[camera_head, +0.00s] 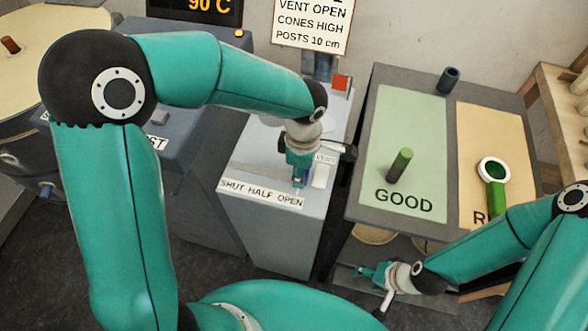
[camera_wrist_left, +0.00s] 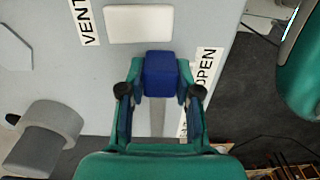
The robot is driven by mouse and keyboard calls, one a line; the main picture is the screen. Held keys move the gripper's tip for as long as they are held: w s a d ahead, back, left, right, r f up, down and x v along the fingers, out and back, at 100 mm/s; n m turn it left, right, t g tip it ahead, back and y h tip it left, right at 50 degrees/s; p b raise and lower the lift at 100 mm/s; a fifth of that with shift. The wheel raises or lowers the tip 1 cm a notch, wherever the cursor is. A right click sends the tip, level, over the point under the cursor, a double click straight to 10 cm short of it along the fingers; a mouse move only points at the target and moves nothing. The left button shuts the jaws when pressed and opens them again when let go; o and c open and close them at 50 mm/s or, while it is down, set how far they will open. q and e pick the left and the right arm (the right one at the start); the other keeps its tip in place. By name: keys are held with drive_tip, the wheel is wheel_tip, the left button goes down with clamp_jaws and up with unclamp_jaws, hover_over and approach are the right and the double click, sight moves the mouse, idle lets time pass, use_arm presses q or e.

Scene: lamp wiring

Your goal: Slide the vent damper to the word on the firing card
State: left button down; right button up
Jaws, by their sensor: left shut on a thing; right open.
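The vent damper's blue knob (camera_wrist_left: 160,68) sits between the fingertips of my left gripper (camera_wrist_left: 160,88) in the left wrist view. The gripper is shut on it. In the head view my left gripper (camera_head: 300,178) is over the grey kiln-side box, near the right end of the label strip "SHUT HALF OPEN" (camera_head: 262,194). The knob lies beside the word OPEN (camera_wrist_left: 203,72). A grey slot (camera_wrist_left: 157,117) runs back from it between the fingers. The firing card (camera_head: 312,22) reads "VENT OPEN". My right gripper (camera_head: 373,275) is open and empty at lower right.
A white plate (camera_wrist_left: 138,24) lies just beyond the knob, with a VENT label (camera_wrist_left: 86,22) beside it. A grey table with a green GOOD mat (camera_head: 405,130) and a tan mat (camera_head: 488,125) stands to the right, holding a green post (camera_head: 400,164) and a ringed piece (camera_head: 494,172).

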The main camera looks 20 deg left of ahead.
use_arm(q)
drive_tip(key=shift+w+d, duration=0.1)
drive_tip(key=shift+d, duration=0.15)
drive_tip(key=c, duration=0.8)
unclamp_jaws()
drive_tip(key=shift+d, duration=0.1)
drive_tip(key=shift+r, duration=0.1)
wheel_tip(320, 180, up, 12)
